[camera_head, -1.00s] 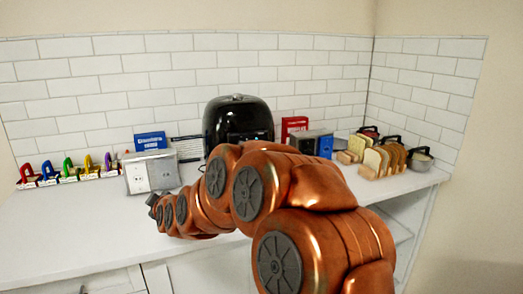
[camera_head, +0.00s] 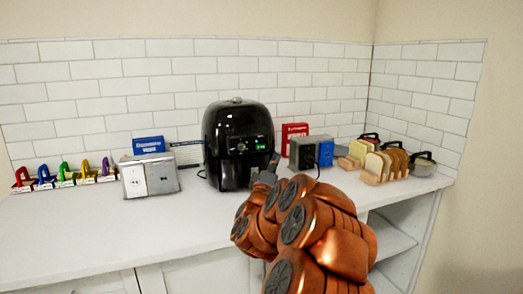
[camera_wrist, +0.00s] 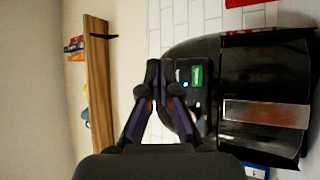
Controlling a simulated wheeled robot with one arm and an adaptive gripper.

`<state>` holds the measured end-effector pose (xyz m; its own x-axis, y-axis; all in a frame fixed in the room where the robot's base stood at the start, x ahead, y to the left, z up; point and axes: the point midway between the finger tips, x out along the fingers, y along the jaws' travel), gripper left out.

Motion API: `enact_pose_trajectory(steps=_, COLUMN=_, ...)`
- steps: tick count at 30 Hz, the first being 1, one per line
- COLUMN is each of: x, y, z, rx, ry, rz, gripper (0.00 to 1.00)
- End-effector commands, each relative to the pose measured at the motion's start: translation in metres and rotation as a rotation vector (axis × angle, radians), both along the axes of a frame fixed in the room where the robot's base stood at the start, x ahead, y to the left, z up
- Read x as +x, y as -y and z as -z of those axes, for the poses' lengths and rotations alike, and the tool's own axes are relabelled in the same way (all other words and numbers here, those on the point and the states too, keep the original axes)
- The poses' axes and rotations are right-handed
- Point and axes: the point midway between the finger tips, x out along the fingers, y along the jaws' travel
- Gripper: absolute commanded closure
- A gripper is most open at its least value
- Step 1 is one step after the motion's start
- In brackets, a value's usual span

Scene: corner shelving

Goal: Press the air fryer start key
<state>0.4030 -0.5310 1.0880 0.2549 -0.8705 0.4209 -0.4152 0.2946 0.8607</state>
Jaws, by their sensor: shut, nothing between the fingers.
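The black air fryer (camera_head: 225,150) stands on the counter against the tiled wall. Its front panel has a lit green display (camera_head: 260,141) and a round dial (camera_head: 241,147). In the wrist view the air fryer (camera_wrist: 265,70) appears turned sideways, with the green display (camera_wrist: 197,75) and a small blue light (camera_wrist: 185,84) on its panel. My gripper (camera_wrist: 159,68) is shut and empty, its fingertips close beside the panel. Whether they touch it cannot be told. In the head view my gripper (camera_head: 272,165) is at the fryer's front right, partly covering its lower side.
A grey outlet box (camera_head: 150,176) is left of the fryer, and another box with a blue side (camera_head: 325,153) is right. A bread rack (camera_head: 385,163) and a pot (camera_head: 423,166) are farther right. Colored holders (camera_head: 65,174) line the left. The front left counter is clear.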

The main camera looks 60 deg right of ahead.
Motion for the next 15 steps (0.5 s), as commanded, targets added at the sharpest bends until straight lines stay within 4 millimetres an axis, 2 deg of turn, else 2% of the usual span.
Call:
enact_pose_trajectory(steps=10, x=0.002, y=0.001, z=0.000, rx=0.001, ry=-0.001, rz=-0.003, gripper=1.00)
enact_pose_trajectory(steps=15, x=0.012, y=0.007, z=0.000, rx=0.003, ry=0.001, rz=-0.004, gripper=1.00)
